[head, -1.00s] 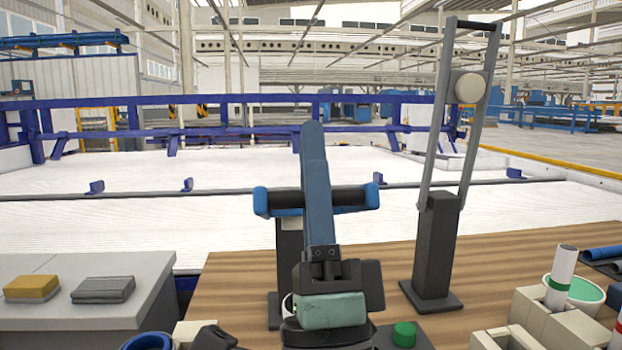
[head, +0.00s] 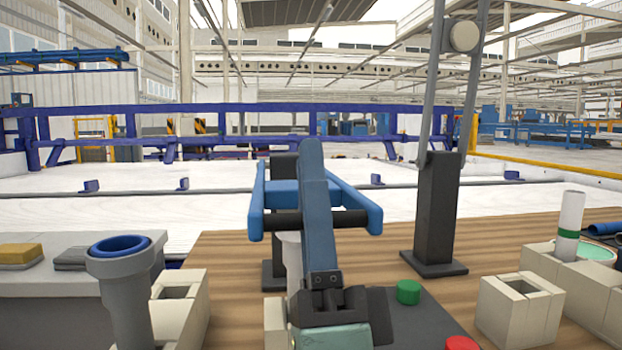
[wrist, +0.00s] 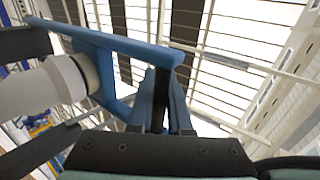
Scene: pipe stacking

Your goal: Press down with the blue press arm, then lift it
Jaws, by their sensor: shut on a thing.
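The blue press arm (head: 372,215) is a blue frame with a dark crossbar, hinged at a dark post (head: 284,163). It slopes down from the post toward me in the head view. My gripper (head: 313,155) crosses in front of the frame and hides its middle. The exact contact is partly hidden. A pale upright cylinder (head: 293,255) shows below the crossbar, mostly hidden by my gripper.
A second, grey press arm (head: 428,95) stands raised on its post (head: 436,215) at the right. A grey pipe with a blue rim (head: 121,245) stands at the left. Beige blocks (head: 520,310), a white pipe (head: 570,220), a green button (head: 408,292) and a red button (head: 462,343) are nearby.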

